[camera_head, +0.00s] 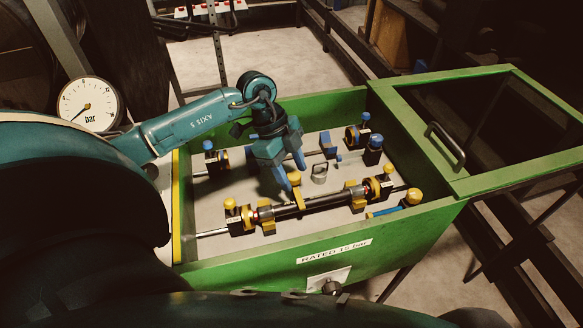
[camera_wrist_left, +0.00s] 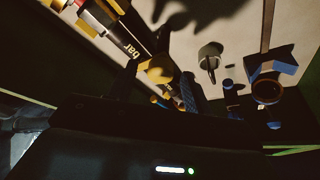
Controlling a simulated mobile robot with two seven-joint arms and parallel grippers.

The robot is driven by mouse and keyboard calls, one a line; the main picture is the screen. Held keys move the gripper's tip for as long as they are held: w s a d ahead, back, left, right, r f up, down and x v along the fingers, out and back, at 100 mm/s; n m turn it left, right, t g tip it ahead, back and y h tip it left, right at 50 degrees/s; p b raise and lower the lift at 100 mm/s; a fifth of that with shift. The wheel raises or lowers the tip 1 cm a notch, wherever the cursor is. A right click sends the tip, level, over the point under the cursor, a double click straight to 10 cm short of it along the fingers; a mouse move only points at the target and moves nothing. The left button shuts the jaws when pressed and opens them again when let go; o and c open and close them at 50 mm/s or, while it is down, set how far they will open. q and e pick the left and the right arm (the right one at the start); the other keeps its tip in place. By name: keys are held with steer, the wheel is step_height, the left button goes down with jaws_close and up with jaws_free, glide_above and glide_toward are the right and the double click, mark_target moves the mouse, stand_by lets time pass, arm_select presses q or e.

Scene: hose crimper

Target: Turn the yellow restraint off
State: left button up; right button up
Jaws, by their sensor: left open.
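The yellow restraint (camera_head: 299,199) is a yellow clamp with a rounded knob, standing at the middle of the black hose (camera_head: 325,201) in the green box. My left gripper (camera_head: 287,174) points down into the box from above, its blue fingers apart, close to the restraint's knob. I cannot tell whether the fingers touch it. In the left wrist view the yellow knob (camera_wrist_left: 158,69) shows beside the black hose (camera_wrist_left: 126,38), close to the dark gripper body, which hides part of the scene. My right gripper is not in view.
The green box (camera_head: 330,252) has raised walls and an open framed lid (camera_head: 485,125) at right. Yellow-knobbed clamps (camera_head: 238,217) hold the hose ends. Blue-knobbed clamps (camera_head: 373,148) and a small metal weight-like piece (camera_head: 320,172) stand behind. A pressure gauge (camera_head: 90,105) is at left.

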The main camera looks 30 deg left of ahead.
arm_select(q)
steer(key=shift+c, duration=0.4)
jaws_close()
